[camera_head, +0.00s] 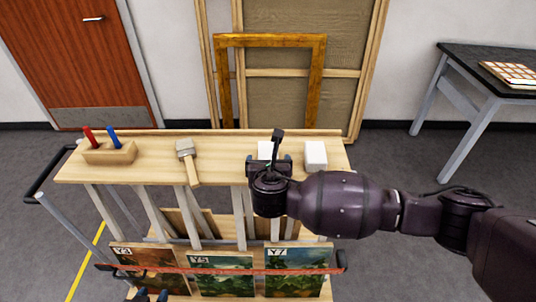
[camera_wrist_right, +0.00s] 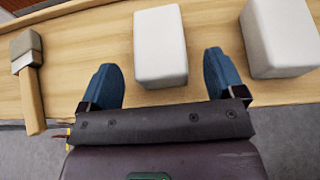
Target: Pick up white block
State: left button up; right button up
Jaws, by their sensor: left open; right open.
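Two white blocks stand on the wooden cart top. One white block (camera_head: 265,148) is partly hidden behind my right gripper in the head view; the other white block (camera_head: 316,154) is in full view to its right. My right gripper (camera_head: 269,158) is open. In the right wrist view, the first block (camera_wrist_right: 161,45) lies just ahead of and partly between the blue fingertips (camera_wrist_right: 160,75), with gaps on both sides. The second block (camera_wrist_right: 281,37) is outside the right finger. My left gripper (camera_head: 151,296) is open at the bottom edge of the head view, low by the cart front.
The cart top (camera_head: 225,160) also holds a brush (camera_head: 187,160) and a wooden holder (camera_head: 110,154) with red and blue handles. Paintings (camera_head: 220,275) stand in the rack below, behind a red bar. A dark table (camera_head: 500,70) is at the right.

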jog(key=shift+w+f, duration=0.2)
jog(key=shift+w, duration=0.25)
jog(key=shift+c, duration=0.4)
jog(key=c, duration=0.9)
jog(key=shift+r, duration=0.1)
